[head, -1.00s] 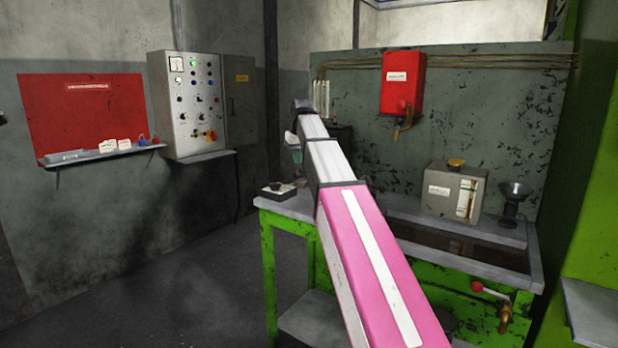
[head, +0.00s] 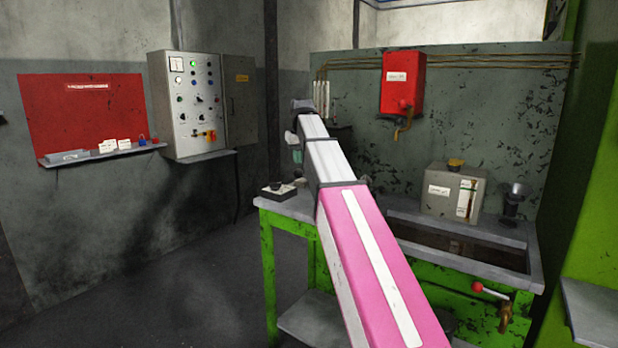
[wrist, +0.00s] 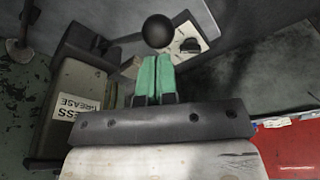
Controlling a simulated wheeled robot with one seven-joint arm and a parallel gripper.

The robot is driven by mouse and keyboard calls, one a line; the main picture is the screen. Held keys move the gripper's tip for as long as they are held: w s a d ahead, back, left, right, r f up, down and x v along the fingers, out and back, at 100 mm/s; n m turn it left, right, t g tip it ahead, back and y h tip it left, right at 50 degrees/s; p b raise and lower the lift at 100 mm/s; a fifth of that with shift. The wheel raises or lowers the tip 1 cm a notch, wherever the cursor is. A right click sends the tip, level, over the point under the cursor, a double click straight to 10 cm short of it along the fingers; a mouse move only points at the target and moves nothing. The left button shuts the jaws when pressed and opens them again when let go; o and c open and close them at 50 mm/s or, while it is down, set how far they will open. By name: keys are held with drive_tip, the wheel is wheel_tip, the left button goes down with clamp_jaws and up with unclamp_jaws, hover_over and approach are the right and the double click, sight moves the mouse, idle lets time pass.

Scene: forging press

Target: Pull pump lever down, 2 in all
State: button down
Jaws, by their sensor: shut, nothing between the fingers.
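A round black knob (wrist: 157,31), likely the pump lever's end, shows in the wrist view just beyond my fingertips. In the head view my gripper (head: 296,156) is mostly hidden by my arm, above the left end of the green bench (head: 268,250).
A small pale plate with a dark knob (head: 278,187) lies on the bench's left end. A grey box (head: 452,195), a sunken tray and a red-knobbed valve (head: 478,287) are at the right. A control cabinet (head: 190,105) hangs on the left wall; the floor there is clear.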

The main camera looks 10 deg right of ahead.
sight(296, 176)
drive_tip(key=shift+f, duration=0.1)
drive_tip(key=shift+s+a+f, duration=0.2)
drive_tip(key=shift+f, duration=1.1)
drive_tip(key=shift+s+a+f, duration=0.15)
drive_tip(key=shift+s+f, duration=0.05)
drive_tip(key=shift+f, duration=1.05)
drive_tip(key=shift+s+a+f, duration=0.2)
drive_tip(key=shift+f, duration=1.2)
drive_tip(key=shift+s+a+f, duration=0.15)
drive_tip(key=shift+f, duration=1.3)
drive_tip(key=shift+w+d+r, duration=0.25)
drive_tip(key=shift+r, duration=1.6)
drive_tip(key=shift+w+d+r, duration=0.2)
drive_tip(key=shift+w+r, duration=0.05)
drive_tip(key=shift+r, duration=1.55)
drive_tip(key=shift+w+d+r, duration=0.25)
drive_tip(key=shift+r, duration=1.6)
